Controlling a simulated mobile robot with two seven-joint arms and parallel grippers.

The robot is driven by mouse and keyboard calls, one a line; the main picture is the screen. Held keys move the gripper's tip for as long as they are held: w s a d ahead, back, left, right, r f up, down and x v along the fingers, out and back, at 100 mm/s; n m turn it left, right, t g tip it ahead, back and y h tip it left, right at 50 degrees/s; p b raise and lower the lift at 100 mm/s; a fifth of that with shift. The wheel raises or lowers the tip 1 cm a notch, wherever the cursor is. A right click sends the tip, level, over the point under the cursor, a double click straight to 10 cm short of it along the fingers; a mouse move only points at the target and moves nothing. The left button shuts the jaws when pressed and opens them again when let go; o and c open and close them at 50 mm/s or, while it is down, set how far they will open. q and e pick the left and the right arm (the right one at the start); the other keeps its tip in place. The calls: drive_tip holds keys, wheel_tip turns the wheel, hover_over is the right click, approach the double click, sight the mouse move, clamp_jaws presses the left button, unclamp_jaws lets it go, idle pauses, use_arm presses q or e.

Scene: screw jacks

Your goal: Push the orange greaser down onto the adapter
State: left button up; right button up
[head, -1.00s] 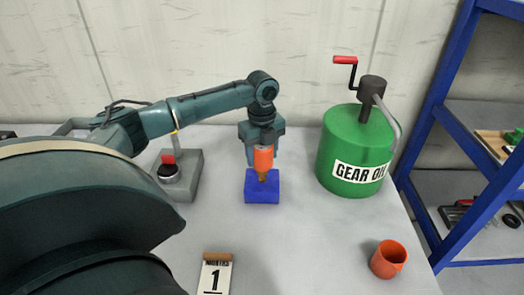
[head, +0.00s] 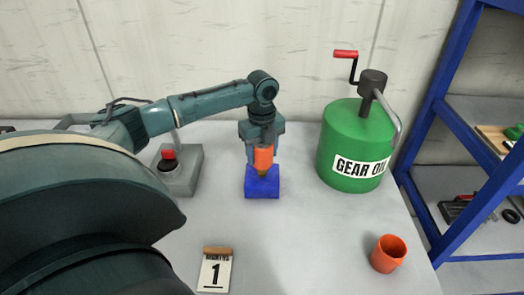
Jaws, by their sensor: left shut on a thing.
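The orange greaser (head: 263,158) is upright in my left gripper (head: 263,154), which points straight down and is shut on it. Below the greaser is a short brass-coloured piece (head: 262,172), probably the adapter, at the top of a blue block (head: 262,187) on the table. The greaser's lower end meets or nearly meets this piece; I cannot tell if they touch. The gripper hides the greaser's upper part. My right gripper is not in view.
A green gear oil can (head: 345,140) with a red crank stands right of the block. An orange cup (head: 388,254) is at front right. A grey box with a red button (head: 168,157) stands left. A number 1 calendar (head: 215,272) is in front. Blue shelving (head: 440,120) stands right.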

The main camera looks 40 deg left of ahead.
use_arm(q)
drive_tip(key=shift+f, duration=0.5)
idle(0.3)
drive_tip(key=o, duration=1.3)
wheel_tip(320, 180, up, 13)
drive_tip(key=shift+r+b, duration=0.1)
drive_tip(key=shift+b, duration=0.35)
